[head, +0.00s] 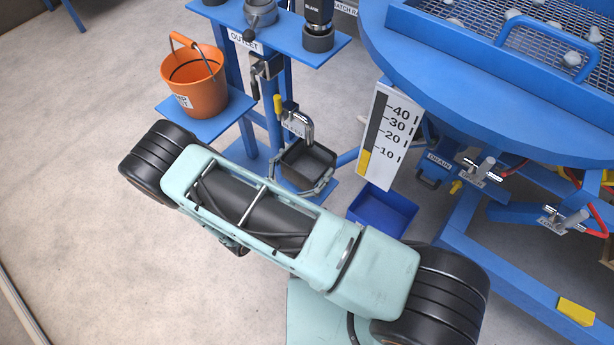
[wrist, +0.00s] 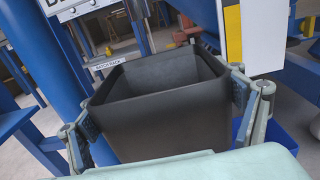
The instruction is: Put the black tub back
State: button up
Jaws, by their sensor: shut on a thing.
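The black tub (head: 308,160) is a square, open-topped dark container below the outlet pipe (head: 297,122) in the head view. My gripper (head: 310,180) is shut on it, with a finger on each side. In the wrist view the tub (wrist: 165,105) fills the middle, about upright, and looks empty as far as its inside shows. My gripper's fingers (wrist: 165,125) press its left and right walls. A blue plate (head: 322,195) shows below the tub; I cannot tell whether the tub touches it.
An orange bucket (head: 195,80) stands on a blue shelf (head: 228,112) at the left. A blue bin (head: 383,212) is right of the tub. A white level scale (head: 386,135) and the large blue vessel (head: 450,110) stand to the right. Open floor (head: 75,170) lies left.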

aim_at(319, 160)
jog(key=shift+f+b, duration=0.9)
jog(key=shift+f, duration=1.8)
jog(key=shift+f, duration=0.1)
jog(key=o, duration=1.7)
jog(key=shift+s+a, duration=0.2)
jog(key=p+v, duration=0.2)
jog(key=v, duration=0.9)
jog(key=shift+s+p, duration=0.25)
jog(key=shift+p, duration=0.05)
